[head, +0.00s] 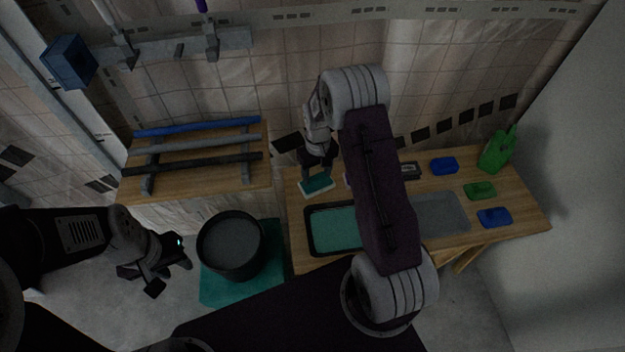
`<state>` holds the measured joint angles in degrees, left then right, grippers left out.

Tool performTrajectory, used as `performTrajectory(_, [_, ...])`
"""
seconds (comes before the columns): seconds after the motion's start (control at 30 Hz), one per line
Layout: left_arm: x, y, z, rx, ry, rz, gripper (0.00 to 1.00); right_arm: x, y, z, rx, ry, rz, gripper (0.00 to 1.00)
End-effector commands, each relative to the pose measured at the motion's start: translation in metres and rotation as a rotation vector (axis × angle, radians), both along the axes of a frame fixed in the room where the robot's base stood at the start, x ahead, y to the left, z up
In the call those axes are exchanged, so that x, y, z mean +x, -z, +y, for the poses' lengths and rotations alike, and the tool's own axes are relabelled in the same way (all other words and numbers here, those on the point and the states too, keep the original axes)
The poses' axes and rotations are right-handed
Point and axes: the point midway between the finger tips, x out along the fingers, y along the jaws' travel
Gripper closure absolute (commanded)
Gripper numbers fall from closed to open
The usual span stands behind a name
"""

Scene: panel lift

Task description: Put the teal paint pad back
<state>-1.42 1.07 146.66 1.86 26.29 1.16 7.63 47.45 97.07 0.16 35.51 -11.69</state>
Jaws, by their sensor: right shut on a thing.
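The teal paint pad (319,184), with a pale edge, is at the left back part of the wooden table (520,205). My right gripper (317,172) points down and is shut on it from above. I cannot tell whether the pad touches the tabletop. A dark-rimmed tray (309,232) with a teal inside lies just in front of the pad; my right arm hides part of the tray. My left gripper (171,277) is open and empty, low at the left, beside the black bucket.
The black bucket (231,272) stands on a teal mat (212,292). A rack at the left holds several rods (200,145). Blue and green blocks (480,190) and a green bottle (497,152) stand at the table's right. A grey tray (445,213) lies right of my arm.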

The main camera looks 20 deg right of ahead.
Motion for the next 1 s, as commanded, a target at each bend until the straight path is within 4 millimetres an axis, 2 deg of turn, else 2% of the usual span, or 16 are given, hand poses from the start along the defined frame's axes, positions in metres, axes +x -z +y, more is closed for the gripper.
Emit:
performTrajectory(0.03, [0.000,0.016,0.000,0.000,0.000,0.000,0.64,-0.014,-0.003,-0.007,-0.001,-0.064,-0.007,0.84])
performTrajectory(0.13, [0.000,0.038,0.000,0.000,0.000,0.001,0.64,-0.037,-0.016,-0.024,-0.002,-0.148,-0.012,0.84])
performTrajectory(0.2, [0.000,0.053,0.000,0.000,0.000,0.001,0.64,-0.050,-0.026,-0.037,-0.003,-0.156,-0.013,0.84])
performTrajectory(0.3, [0.000,0.070,0.000,0.000,0.000,0.001,0.64,-0.058,-0.039,-0.055,-0.003,-0.104,-0.012,0.84])
performTrajectory(0.4, [0.000,0.074,0.000,0.000,0.000,0.001,0.64,-0.057,-0.050,-0.065,0.000,-0.077,-0.007,0.84])
performTrajectory(0.53, [0.000,0.071,0.000,0.000,0.000,0.001,0.64,-0.056,-0.052,-0.066,0.001,-0.071,-0.003,0.84])
performTrajectory(0.63, [0.000,0.072,0.000,0.000,0.000,0.000,0.64,-0.044,-0.042,-0.058,0.002,-0.074,-0.002,0.84])
performTrajectory(0.9, [0.000,0.073,0.000,0.000,0.000,0.001,0.64,0.018,0.002,-0.017,0.001,-0.075,-0.003,0.84])
performTrajectory(1.0, [0.000,0.073,0.000,0.000,0.000,0.001,0.64,0.033,0.012,-0.008,0.000,-0.073,-0.004,0.84])
